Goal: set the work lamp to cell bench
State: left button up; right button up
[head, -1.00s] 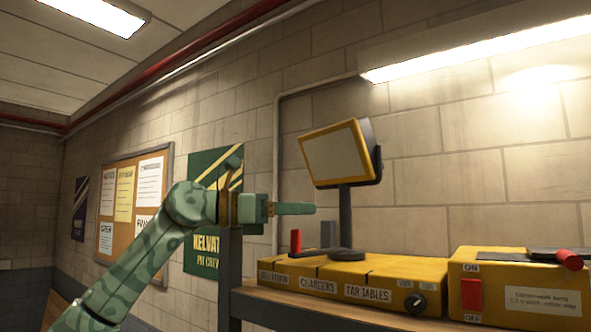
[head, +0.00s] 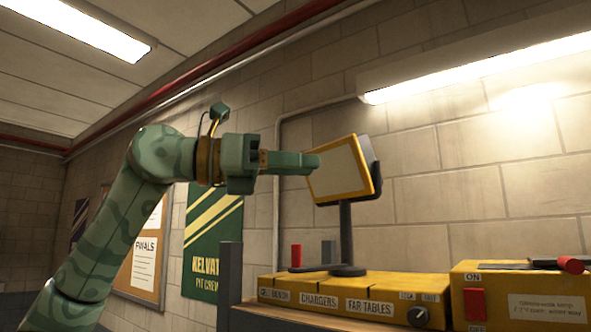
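The work lamp (head: 345,170) has a yellow-rimmed rectangular head on a dark post with a round foot. Its pale face is turned toward the left front. It stands on a yellow box (head: 340,290) with labels CELL BENCH (head: 274,296), CHARGERS (head: 319,300) and FAR TABLES (head: 370,307). My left gripper (head: 318,161) points right, its fingertips overlapping the left edge of the lamp's face. I cannot tell whether they touch it. The fingers show edge-on as one bar, so their opening is unclear. My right gripper is not in view.
A red peg (head: 296,255) and a grey block (head: 328,252) stand left of the lamp's foot. A black knob (head: 418,315) is on the box front. A second yellow box (head: 520,296) with a red switch stands right. A dark post (head: 230,285) rises at the shelf's left end.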

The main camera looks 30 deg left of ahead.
pick_arm(q)
grip_shut()
jog(key=a+f+n+t+y+b, duration=0.1)
jog(key=a+f+n+b, duration=0.45)
jog(key=f, duration=0.35)
jog(key=a+f+n+y+b, duration=0.1)
jog(key=a+f+n+b, duration=0.4)
jog(key=f+n, duration=0.25)
jog(key=w+d+n+p, duration=0.1)
jog(key=w+d+n, duration=0.1)
jog(key=w+d+n+p, duration=0.1)
jog(key=w+d+n, duration=0.1)
jog(key=d, duration=0.1)
jog(key=w+d+n, duration=0.2)
jog(key=d, duration=0.1)
jog(key=shift+w+r+h+p, duration=0.3)
jog(key=shift+w+r+p, duration=0.1)
jog(key=a, duration=0.2)
jog(key=w+a, duration=0.1)
jog(key=shift+a+f+p, duration=0.1)
jog(key=shift+a+p, duration=0.25)
jog(key=shift+w+a, duration=0.1)
jog(key=shift+a, duration=0.2)
jog(key=shift+d, duration=0.1)
